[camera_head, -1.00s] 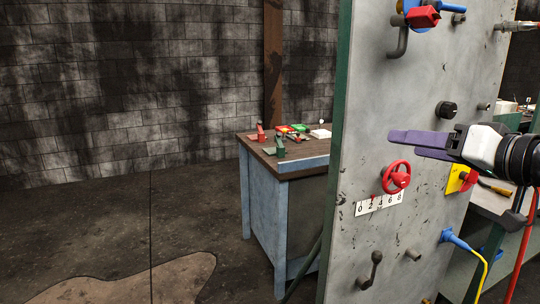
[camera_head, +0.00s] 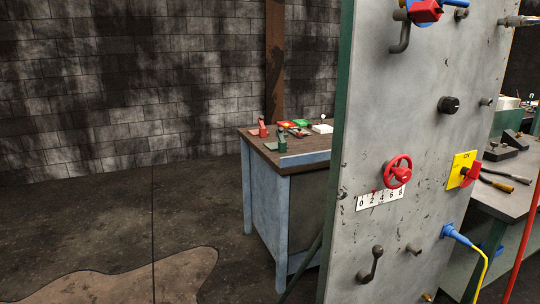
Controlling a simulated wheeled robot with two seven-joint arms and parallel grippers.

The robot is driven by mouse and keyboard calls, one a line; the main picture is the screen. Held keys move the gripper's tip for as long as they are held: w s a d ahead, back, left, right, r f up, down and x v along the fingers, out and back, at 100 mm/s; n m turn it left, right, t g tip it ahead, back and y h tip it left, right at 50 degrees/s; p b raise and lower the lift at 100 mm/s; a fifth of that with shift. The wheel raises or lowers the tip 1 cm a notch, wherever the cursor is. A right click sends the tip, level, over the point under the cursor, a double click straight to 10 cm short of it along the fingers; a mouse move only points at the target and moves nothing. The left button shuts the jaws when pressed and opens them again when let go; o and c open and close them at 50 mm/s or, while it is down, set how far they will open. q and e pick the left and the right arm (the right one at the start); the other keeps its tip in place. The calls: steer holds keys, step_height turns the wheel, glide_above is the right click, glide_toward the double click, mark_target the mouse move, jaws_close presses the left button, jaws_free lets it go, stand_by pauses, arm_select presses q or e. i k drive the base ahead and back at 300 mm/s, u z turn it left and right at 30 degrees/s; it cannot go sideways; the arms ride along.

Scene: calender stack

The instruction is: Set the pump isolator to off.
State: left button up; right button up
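A yellow plate (camera_head: 458,171) with a red rotary handle (camera_head: 471,175) is on the right part of the grey upright panel (camera_head: 425,130). It looks like an isolator switch. The word ON shows at the top of the plate. The handle sticks out from the plate and is seen from the side, so I cannot tell exactly which way it points. No label naming the pump is readable. Neither of my grippers is in view, and nothing touches the handle.
The panel also carries a red handwheel (camera_head: 397,171) above a number scale (camera_head: 380,198), a black knob (camera_head: 448,106), a blue plug (camera_head: 456,236) with a yellow cable, and grey levers. A workbench (camera_head: 290,165) with small tools stands behind left. Open floor lies at left.

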mark_target(474, 171)
steer(key=z, duration=1.25)
